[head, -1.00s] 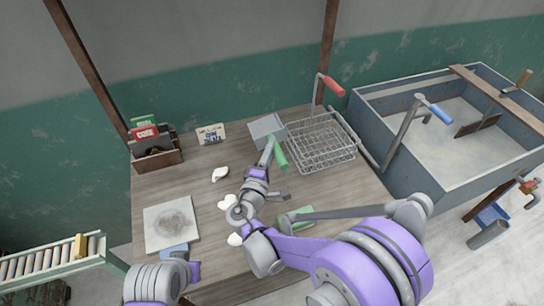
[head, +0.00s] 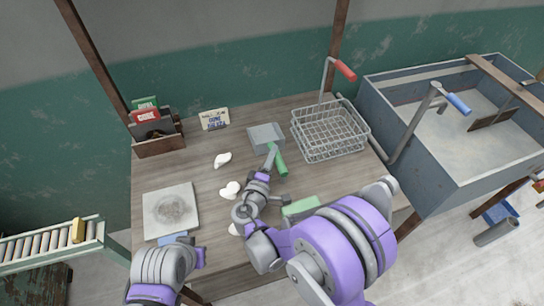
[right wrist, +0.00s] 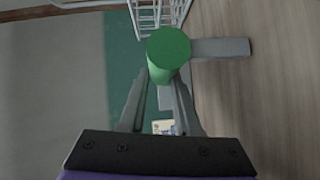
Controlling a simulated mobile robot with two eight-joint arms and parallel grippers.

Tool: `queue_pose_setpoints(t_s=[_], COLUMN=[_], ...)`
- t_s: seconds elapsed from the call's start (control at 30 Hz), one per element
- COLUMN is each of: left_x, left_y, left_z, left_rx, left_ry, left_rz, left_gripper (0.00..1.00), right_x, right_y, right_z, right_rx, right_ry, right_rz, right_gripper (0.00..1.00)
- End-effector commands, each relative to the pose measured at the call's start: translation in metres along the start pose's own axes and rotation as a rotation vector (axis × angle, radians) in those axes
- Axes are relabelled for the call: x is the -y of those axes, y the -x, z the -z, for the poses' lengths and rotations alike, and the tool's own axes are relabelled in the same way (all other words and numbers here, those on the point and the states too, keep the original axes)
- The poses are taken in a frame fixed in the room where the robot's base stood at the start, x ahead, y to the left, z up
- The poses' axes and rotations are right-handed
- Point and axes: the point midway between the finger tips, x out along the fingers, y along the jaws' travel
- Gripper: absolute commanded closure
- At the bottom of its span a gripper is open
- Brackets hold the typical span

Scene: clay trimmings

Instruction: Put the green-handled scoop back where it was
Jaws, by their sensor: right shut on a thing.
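The green-handled scoop has a grey square pan (head: 265,136) and a green handle (head: 279,163). My right gripper (head: 269,163) is shut on the handle in the head view. In the right wrist view, the round end of the green handle (right wrist: 168,50) sits between the two fingers (right wrist: 160,90). The scoop is over the back middle of the table, left of the wire basket. I cannot tell whether the pan touches the table. My left arm shows at the lower left of the head view, with its fingers not clearly visible.
A wire basket (head: 330,133) stands at the back right, near a grey trough (head: 420,165). White clay pieces (head: 222,159) lie mid-table, right of a pale square slab (head: 171,210). A box of packets (head: 158,143) and a card (head: 214,119) stand behind. A green block (head: 300,207) lies near my right arm.

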Motion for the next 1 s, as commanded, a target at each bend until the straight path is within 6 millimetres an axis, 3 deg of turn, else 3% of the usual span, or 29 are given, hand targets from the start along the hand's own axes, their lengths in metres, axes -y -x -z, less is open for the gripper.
queue_pose_setpoints(t_s=[0.3, 0.33, 0.5, 0.87, 1.0], left_x=[0.000, 0.000, 0.000, 0.000, 0.000], left_y=[-0.003, -0.003, -0.002, 0.002, -0.002], left_z=[-0.002, -0.002, -0.001, 0.001, -0.002], left_rx=[0.001, 0.001, 0.001, -0.001, 0.001], left_ry=[0.000, 0.000, 0.000, 0.000, 0.000], left_rz=[0.000, 0.000, 0.000, 0.000, 0.000], left_gripper=[1.00, 1.00, 1.00, 1.00, 1.00], right_x=[0.003, 0.003, 0.002, -0.003, 0.000], right_y=[0.000, 0.000, 0.000, 0.001, 0.023], right_z=[-0.001, -0.001, 0.000, 0.001, 0.001], right_rx=[0.000, 0.000, 0.000, -0.001, -0.004], right_ry=[0.001, 0.001, 0.001, 0.001, 0.001], right_rz=[-0.001, 0.000, 0.000, -0.001, 0.000], right_gripper=[1.00, 0.65, 0.39, 0.39, 0.39])
